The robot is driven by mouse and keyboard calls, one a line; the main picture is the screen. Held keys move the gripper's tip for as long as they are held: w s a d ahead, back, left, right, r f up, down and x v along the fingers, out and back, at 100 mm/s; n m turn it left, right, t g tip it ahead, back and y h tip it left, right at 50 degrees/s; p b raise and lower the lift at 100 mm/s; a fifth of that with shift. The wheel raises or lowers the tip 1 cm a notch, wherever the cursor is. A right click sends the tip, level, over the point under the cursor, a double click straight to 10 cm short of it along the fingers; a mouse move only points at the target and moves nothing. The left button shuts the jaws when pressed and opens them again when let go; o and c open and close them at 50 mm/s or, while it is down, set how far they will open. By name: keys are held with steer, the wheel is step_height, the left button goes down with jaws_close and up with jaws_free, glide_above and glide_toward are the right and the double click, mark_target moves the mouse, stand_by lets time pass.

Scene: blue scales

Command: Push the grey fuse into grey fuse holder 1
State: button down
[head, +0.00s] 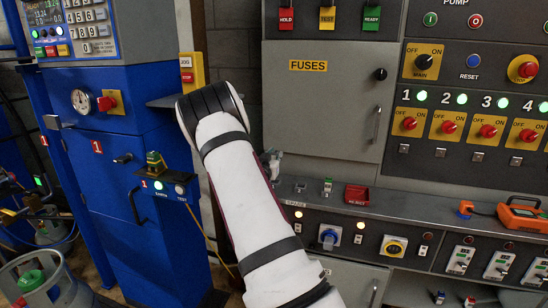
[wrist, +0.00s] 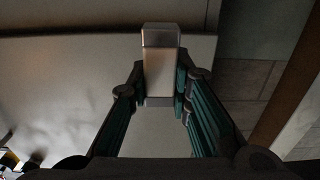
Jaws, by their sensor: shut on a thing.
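In the wrist view my gripper (wrist: 160,88) is shut on a light grey block with a silver end, the grey fuse (wrist: 160,62). The fuse sticks out past the fingertips, with a plain grey surface behind it; I cannot tell whether they touch. In the head view my white arm hides most of the gripper, and a small grey shape shows just right of the arm, too small to make out. The cabinet door marked FUSES (head: 330,110) appears closed. I cannot make out grey fuse holder 1 in either view.
A grey ledge (head: 420,208) runs below the FUSES cabinet. It bears a small white and green piece (head: 328,186), a red REJECT tray (head: 357,195) and an orange device (head: 520,214). A blue cabinet (head: 130,150) stands left of my arm.

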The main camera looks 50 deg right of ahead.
steer(key=shift+f+b, duration=1.8)
steer(key=shift+f, duration=0.85)
steer(key=shift+b, duration=0.9)
steer(key=shift+f+b, duration=1.05)
steer(key=shift+f, duration=0.2)
steer(key=c, duration=1.4)
jaws_free()
steer(key=v, duration=1.2)
steer(key=shift+w, duration=0.1)
